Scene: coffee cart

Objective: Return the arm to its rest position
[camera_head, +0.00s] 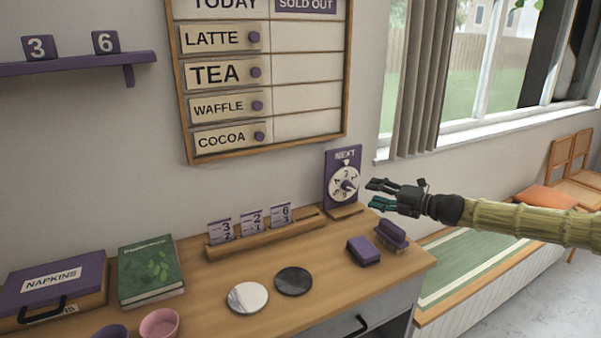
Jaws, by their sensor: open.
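My gripper (372,194) is dark with teal fingertips and reaches in from the right side of the head view. Its fingers are spread open with nothing between them. It is in front of and just right of the purple NEXT dial stand (343,165), above the counter's right end. I cannot tell whether a finger touches the stand. My arm extends to the right edge of the picture in a bamboo-like sleeve.
The wooden counter (217,277) holds a purple block (363,251), a purple brush-like item (391,236), two coasters (293,281), a card rack (266,236), a green book (150,271), a napkin box (52,287) and bowls (159,324). A menu board (305,70) hangs behind. A bench (481,262) stands right.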

